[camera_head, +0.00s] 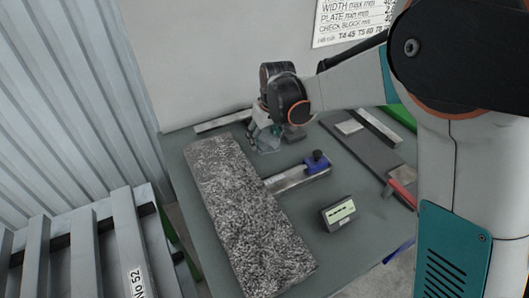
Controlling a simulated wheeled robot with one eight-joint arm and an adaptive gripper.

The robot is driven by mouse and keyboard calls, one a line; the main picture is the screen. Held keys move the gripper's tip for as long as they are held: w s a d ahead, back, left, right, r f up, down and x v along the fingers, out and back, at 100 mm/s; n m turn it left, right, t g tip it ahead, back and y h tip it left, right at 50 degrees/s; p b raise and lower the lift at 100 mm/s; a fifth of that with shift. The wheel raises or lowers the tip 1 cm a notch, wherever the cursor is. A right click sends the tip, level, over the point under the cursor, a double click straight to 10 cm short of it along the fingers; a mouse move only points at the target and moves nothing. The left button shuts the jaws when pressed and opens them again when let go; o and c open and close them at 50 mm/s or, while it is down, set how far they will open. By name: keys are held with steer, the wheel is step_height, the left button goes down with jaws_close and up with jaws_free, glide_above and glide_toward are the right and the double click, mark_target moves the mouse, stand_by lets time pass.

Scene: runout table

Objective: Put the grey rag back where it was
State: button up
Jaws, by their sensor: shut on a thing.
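The grey rag (267,146) is a small blue-grey piece at the back of the table, just right of the far end of the speckled slab. My gripper (262,134) points down at the rag and is shut on it. The fingertips are small in this view and partly hidden by the wrist. I cannot tell whether the rag's lower edge touches the table top.
A long speckled slab (245,215) covers the table's left part. Right of it are a metal bar (291,179) with a blue clamp (317,163), a small display box (339,213) and a dark plate (362,152). The grey table (300,236) has bare room between them.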

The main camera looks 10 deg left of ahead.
mark_target(269, 144)
steer(key=shift+f+b, duration=0.7)
steer(key=shift+f, duration=2)
steer(key=shift+f, duration=0.2)
steer(key=o, duration=1)
steer(key=shift+r, duration=0.1)
steer(key=shift+o, duration=0.2)
steer(key=shift+r, duration=0.1)
steer(key=p+v, duration=0.3)
steer(key=v, duration=0.9)
steer(key=shift+r, duration=0.1)
